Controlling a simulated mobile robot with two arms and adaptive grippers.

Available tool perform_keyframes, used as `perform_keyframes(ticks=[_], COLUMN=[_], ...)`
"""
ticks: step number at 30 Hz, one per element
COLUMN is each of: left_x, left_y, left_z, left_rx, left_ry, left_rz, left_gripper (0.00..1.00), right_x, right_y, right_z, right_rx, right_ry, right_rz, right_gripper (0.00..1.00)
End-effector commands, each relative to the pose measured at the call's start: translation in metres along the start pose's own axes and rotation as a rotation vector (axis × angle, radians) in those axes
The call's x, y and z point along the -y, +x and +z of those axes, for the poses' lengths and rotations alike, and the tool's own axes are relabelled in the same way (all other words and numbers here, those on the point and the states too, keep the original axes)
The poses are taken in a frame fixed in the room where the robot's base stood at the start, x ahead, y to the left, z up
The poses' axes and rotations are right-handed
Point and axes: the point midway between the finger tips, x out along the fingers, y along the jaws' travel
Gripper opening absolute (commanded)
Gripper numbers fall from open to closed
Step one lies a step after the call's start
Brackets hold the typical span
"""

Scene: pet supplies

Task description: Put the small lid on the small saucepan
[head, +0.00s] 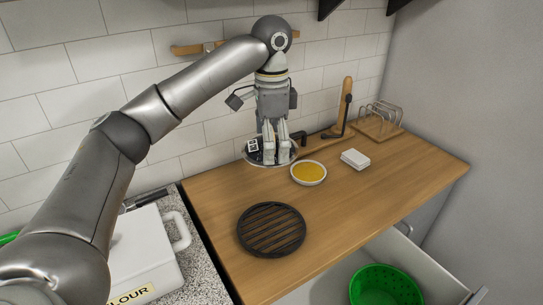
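My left gripper (277,157) points down at the back of the wooden counter, near the tiled wall. Its fingertips are at a round, dark-rimmed piece of cookware (258,160), which is mostly hidden behind them. A dark handle-like part shows just to its right. I cannot tell whether this is the small saucepan, the small lid, or both together. The fingers look close together, but whether they grip something is not clear. My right gripper is not in view.
A bowl of yellow contents (308,173) stands close right of the gripper. A white block (355,159), a wire rack (380,121) and a round black trivet (271,230) are on the counter (345,205). A green colander (385,288) sits in the open drawer. A flour bin (147,248) stands left.

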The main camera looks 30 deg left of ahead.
Motion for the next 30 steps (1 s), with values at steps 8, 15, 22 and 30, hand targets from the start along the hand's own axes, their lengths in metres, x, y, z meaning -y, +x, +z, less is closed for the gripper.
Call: perform_keyframes(ticks=[8,15,22,30], left_x=[0.0000,0.0000,0.0000,0.0000], left_y=[-0.0114,-0.0114,-0.0113,-0.0118], left_z=[0.0003,0.0002,0.0002,0.0001], left_rx=[0.000,-0.001,-0.001,-0.002], left_ry=[-0.001,-0.001,0.000,0.000], left_rz=[0.000,0.000,0.000,-0.001], left_gripper=[1.00,0.96,0.67,0.36], right_x=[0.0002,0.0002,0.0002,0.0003], right_y=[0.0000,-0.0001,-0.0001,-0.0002], right_z=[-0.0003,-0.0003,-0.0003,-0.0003], right_rx=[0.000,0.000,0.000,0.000], right_ry=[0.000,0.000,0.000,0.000], right_rz=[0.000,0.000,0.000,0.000], right_gripper=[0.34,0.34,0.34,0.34])
